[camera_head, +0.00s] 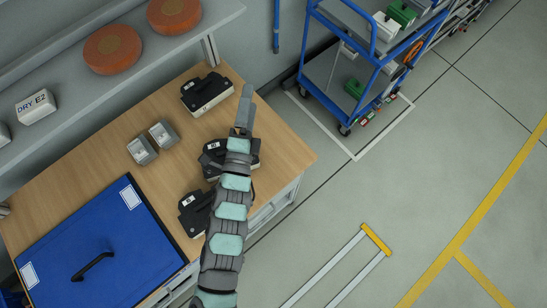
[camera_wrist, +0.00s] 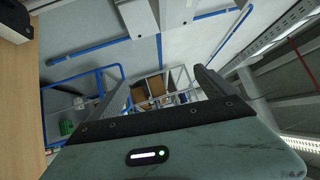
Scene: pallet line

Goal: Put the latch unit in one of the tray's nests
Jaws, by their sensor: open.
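Three black-and-white units lie on the wooden bench: a far one (camera_head: 207,93), a middle one (camera_head: 212,154) partly behind my arm, and a near one (camera_head: 192,212) also partly covered by my arm. I cannot tell which is the latch unit. A flat blue panel (camera_head: 60,240) with a black handle and white labels lies at the bench's near left; it may be a tray cover, and no nests show. My gripper (camera_head: 245,105) is above the bench's right side, near the far unit. In the wrist view my gripper (camera_wrist: 162,88) is open with nothing between its fingers.
Two small grey metal boxes (camera_head: 142,150) (camera_head: 163,134) stand on the bench (camera_head: 110,170). A shelf (camera_head: 75,75) behind holds orange discs (camera_head: 113,49) and a white "DRY E2" box (camera_head: 36,107).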

